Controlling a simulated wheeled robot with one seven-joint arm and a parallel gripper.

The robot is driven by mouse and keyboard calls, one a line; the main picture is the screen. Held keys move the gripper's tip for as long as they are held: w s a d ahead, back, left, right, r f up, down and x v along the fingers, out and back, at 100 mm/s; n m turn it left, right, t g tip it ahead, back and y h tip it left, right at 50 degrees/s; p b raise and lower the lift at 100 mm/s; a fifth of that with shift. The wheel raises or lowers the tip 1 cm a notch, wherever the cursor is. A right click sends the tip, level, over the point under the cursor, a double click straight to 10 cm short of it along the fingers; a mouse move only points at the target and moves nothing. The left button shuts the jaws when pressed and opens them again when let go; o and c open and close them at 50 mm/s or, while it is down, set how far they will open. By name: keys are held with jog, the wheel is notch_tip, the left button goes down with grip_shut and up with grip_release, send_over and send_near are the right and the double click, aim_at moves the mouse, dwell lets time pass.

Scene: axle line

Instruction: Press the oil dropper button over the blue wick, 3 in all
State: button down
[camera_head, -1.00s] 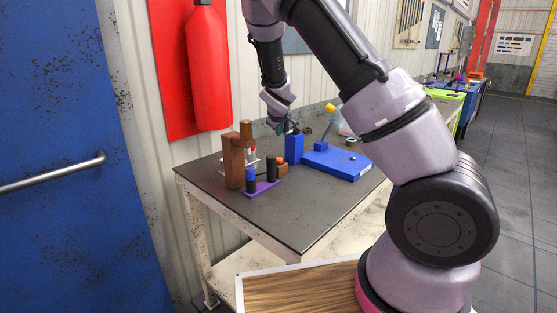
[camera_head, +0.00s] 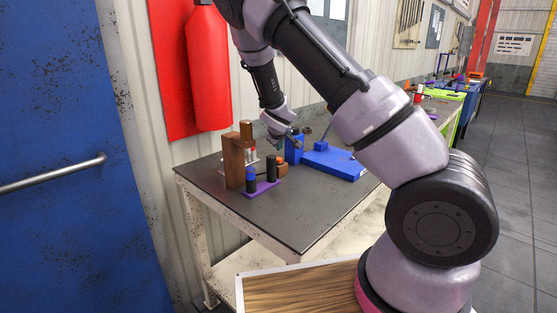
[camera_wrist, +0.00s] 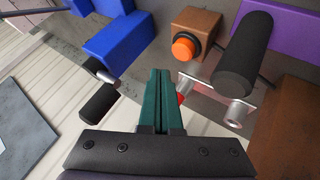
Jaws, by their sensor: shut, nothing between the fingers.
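An orange button (camera_wrist: 184,48) sits on a small brown block (camera_wrist: 203,24); the button also shows in the head view (camera_head: 280,160). My gripper (camera_wrist: 161,75) is shut and empty, its teal fingers apart from the button and just beside it in the wrist view. In the head view my gripper (camera_head: 274,143) is above the table, close over the button. A blue-topped cylinder (camera_head: 251,180) and a black cylinder (camera_head: 271,167) stand on a purple base (camera_head: 266,189). I cannot tell for certain which part is the blue wick. A brown post (camera_head: 233,166) stands behind them, with a small red and clear piece (camera_head: 252,153) beside it.
A blue block (camera_head: 294,149) and a blue slab (camera_head: 337,165) lie just right of the button. The front of the grey tabletop (camera_head: 285,215) is clear. A red extinguisher (camera_head: 207,65) hangs on the wall behind.

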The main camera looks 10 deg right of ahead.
aim_at(279, 160)
jog(key=shift+f, duration=0.85)
jog(key=shift+f, duration=0.1)
dwell(1.4)
jog(key=shift+f, duration=0.3)
jog(key=shift+f, duration=0.5)
dwell(0.9)
jog(key=shift+r, duration=0.9)
jog(key=shift+r, duration=0.1)
jog(key=shift+r, duration=2.45)
